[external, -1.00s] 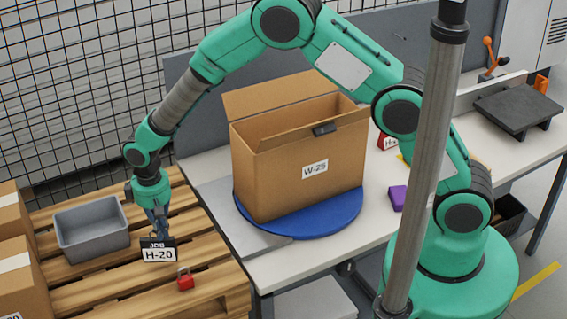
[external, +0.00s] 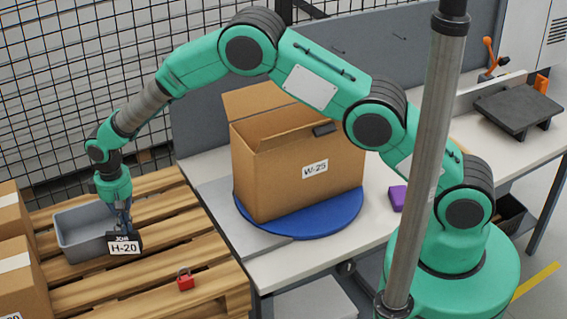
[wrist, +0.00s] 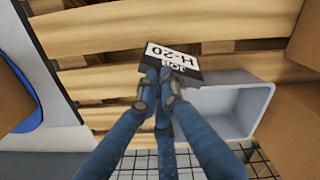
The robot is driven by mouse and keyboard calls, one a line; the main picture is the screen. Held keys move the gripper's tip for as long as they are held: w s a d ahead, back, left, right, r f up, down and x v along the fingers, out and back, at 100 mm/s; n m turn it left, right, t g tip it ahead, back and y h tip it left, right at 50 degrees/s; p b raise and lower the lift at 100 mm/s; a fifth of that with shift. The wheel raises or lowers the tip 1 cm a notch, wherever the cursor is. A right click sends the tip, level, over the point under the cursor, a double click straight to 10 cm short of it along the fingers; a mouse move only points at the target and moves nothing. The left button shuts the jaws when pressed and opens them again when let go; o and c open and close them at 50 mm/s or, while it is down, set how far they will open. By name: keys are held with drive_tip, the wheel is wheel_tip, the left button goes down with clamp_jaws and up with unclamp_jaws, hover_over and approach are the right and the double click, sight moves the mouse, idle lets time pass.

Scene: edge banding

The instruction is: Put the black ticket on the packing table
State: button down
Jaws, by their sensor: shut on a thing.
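The black ticket (external: 125,243) is a small dark block with a white label reading H-20. My gripper (external: 121,226) is shut on it and holds it upright over the pallet, at the right edge of the grey bin. In the wrist view, the ticket (wrist: 187,66) is between the blue fingertips (wrist: 160,84), with wooden slats behind it. The packing table (external: 372,228) has a pale top and stands to the right of the pallet, apart from my gripper. A cardboard box (external: 290,185) labelled W-25 stands on its blue turntable (external: 310,226).
The grey bin (external: 72,252) and a red padlock (external: 185,281) sit on the wooden pallet (external: 215,270). Cardboard boxes (external: 18,262) stand at the left. A purple block (external: 397,198) lies on the table. Some table top beside the turntable is bare.

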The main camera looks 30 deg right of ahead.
drive_tip(key=shift+f, duration=0.1)
idle(0.3)
drive_tip(key=shift+f, duration=1.65)
drive_tip(key=shift+f, duration=0.15)
drive_tip(key=c, duration=1.9)
unclamp_jaws()
drive_tip(key=shift+c, duration=0.2)
wheel_tip(320, 180, up, 12)
drive_tip(key=shift+w+a+r+b, duration=0.1)
drive_tip(key=shift+r+b, duration=0.1)
drive_tip(key=shift+b, duration=0.15)
